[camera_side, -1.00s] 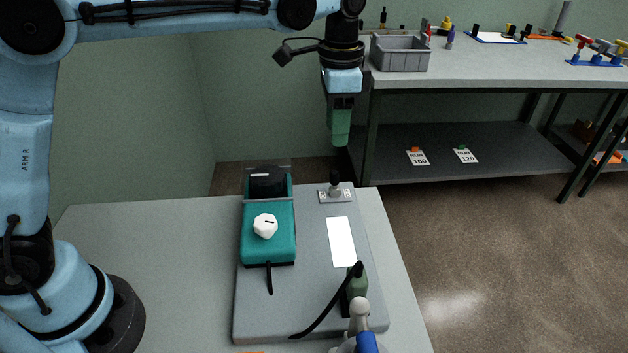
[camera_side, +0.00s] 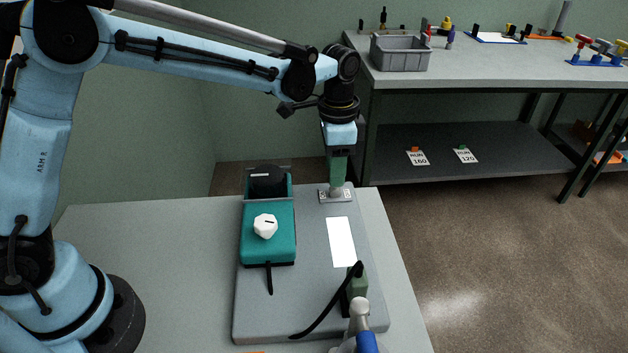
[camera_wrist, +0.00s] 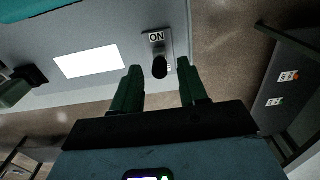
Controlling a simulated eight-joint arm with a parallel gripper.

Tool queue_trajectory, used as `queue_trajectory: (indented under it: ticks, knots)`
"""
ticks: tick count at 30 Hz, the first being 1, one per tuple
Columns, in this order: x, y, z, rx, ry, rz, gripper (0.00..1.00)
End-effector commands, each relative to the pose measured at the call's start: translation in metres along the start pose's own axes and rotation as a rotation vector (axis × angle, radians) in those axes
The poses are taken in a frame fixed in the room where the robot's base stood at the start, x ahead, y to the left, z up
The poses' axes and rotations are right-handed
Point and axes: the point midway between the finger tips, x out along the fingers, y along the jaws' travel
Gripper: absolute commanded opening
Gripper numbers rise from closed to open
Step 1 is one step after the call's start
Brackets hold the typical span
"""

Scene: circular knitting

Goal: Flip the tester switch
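The tester switch (camera_side: 335,197) is a small silver plate at the far right corner of the grey board (camera_side: 310,300). In the wrist view the two fingers are apart, one on each side of the lever, with visible gaps. The teal tester (camera_side: 268,245), with a white knob (camera_side: 265,226), stands on the board left of the switch.
A white card (camera_side: 341,242) lies on the board in front of the switch. A green block (camera_side: 357,285) with a black cable is at the front right. A workbench (camera_side: 480,63) with a grey bin (camera_side: 400,53) stands behind.

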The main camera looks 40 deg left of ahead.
Motion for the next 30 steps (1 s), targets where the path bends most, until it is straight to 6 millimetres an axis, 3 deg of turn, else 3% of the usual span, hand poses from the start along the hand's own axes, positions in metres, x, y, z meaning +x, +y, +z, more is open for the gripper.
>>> queue_trajectory:
  ticks: [1,8,16,30]
  knots:
    - [0.0,0.0,0.0,0.0,0.0,0.0,0.35]
    - [0.0,0.0,0.0,0.0,0.0,0.0,0.0]
    - [0.0,0.0,0.004,-0.001,0.037,0.001,0.0]
    - [0.006,0.0,0.025,-0.001,0.369,-0.001,0.0]
